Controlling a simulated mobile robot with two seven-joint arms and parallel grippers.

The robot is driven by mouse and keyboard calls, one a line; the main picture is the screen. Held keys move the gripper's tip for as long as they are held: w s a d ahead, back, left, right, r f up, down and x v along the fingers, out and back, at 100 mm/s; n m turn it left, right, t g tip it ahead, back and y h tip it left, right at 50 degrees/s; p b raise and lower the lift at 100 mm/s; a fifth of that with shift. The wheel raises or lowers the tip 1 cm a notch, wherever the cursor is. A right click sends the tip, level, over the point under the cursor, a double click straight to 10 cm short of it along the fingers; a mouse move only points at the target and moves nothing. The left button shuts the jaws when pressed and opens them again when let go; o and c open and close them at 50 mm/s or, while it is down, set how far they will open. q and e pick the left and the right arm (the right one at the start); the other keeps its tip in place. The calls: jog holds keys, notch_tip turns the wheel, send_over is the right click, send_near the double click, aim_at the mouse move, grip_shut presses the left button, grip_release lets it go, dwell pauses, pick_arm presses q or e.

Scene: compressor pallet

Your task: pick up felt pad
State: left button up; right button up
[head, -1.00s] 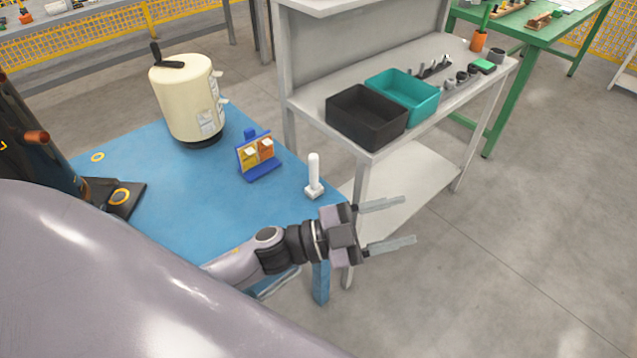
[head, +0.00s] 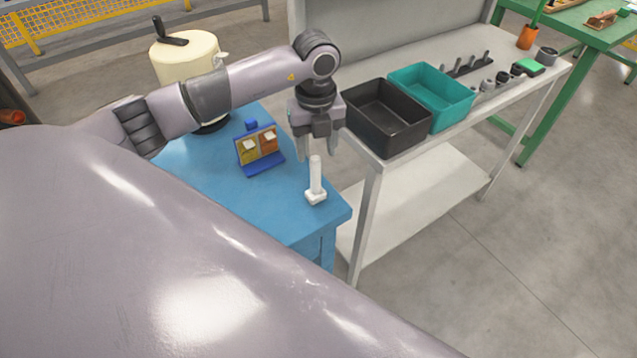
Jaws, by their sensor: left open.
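No part is clearly recognisable as the felt pad. A small blue stand (head: 263,168) on the blue table holds a yellow and an orange piece (head: 257,145), each with a small whitish patch; these are too small to identify. A white upright post on a small square foot (head: 316,183) stands to the right of the stand, near the table's corner. My right gripper is not in view.
The blue table (head: 285,215) has bare surface in front of the stand. A cream tank (head: 185,62) is partly hidden behind my left arm. A black bin (head: 388,118) and a teal bin (head: 432,95) sit on the grey bench (head: 455,125), with small parts and a green block (head: 527,67) beyond.

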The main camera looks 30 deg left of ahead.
aim_at(315, 158)
pick_arm(q)
notch_tip(315, 158, down, 6)
jog(key=shift+f+p, duration=0.15)
jog(key=shift+p, duration=0.15)
grip_shut()
